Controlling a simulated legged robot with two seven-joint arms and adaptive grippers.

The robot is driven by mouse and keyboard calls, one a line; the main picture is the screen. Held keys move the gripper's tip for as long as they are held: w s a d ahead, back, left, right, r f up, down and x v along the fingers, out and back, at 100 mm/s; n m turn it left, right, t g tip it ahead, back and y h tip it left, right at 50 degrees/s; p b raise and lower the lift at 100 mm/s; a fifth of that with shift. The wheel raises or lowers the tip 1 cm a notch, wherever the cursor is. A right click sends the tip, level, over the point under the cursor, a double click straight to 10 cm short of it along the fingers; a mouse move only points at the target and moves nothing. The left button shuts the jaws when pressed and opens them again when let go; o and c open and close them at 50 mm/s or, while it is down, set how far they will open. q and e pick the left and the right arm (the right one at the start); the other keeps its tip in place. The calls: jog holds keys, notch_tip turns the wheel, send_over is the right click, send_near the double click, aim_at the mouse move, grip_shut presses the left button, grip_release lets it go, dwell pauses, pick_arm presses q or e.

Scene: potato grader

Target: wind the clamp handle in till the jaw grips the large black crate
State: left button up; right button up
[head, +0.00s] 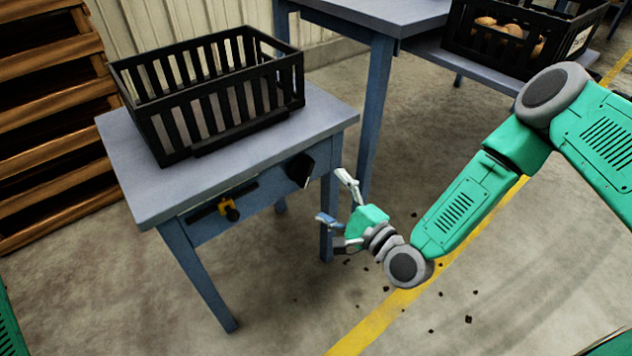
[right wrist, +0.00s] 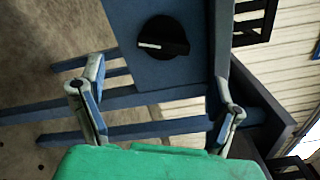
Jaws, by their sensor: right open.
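The large black crate (head: 215,95), slatted and empty, stands upright on the small blue-grey table (head: 135,185). A low dark bar (head: 240,134) lies along the crate's front foot; I cannot tell whether it is the jaw or touches the crate. On the table's front panel, a black knob (head: 300,170) sits at the right. It shows in the right wrist view as a round black knob (right wrist: 163,38) with a white pointer mark. A yellow slider with a dark knob (head: 229,209) sits on a dark rail further left. My right gripper (head: 335,198) is open and empty, apart from the black knob.
Wooden pallets (head: 45,110) are stacked at the left. A taller blue table (head: 375,75) stands behind, and another black crate (head: 500,40) holding potatoes is at the upper right. Dark crumbs lie on the floor by a yellow line (head: 375,322).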

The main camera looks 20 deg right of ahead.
jog(key=v, duration=0.4)
jog(key=shift+f, duration=0.1)
dwell(0.3)
jog(key=s+a+f+n+g+y, duration=0.1)
jog(key=s+a+f+n+g, duration=0.4)
jog(key=s+d+f+n+g+h, duration=0.2)
jog(key=s+d+f+n+g, duration=0.15)
jog(key=s+n+g, duration=0.35)
jog(key=s+d+f+n+g+h, duration=0.2)
jog(key=s+f+n, duration=0.25)
jog(key=s, duration=0.35)
jog(key=s+d+r+n+g+h+p, duration=0.2)
jog(key=s+d+n+h, duration=0.1)
jog(key=s+d, duration=0.3)
notch_tip(320, 180, up, 14)
jog(key=p, duration=1.4)
jog(key=shift+w+d+r, duration=0.2)
jog(key=shift+w+d, duration=0.1)
jog(key=shift+w, duration=0.2)
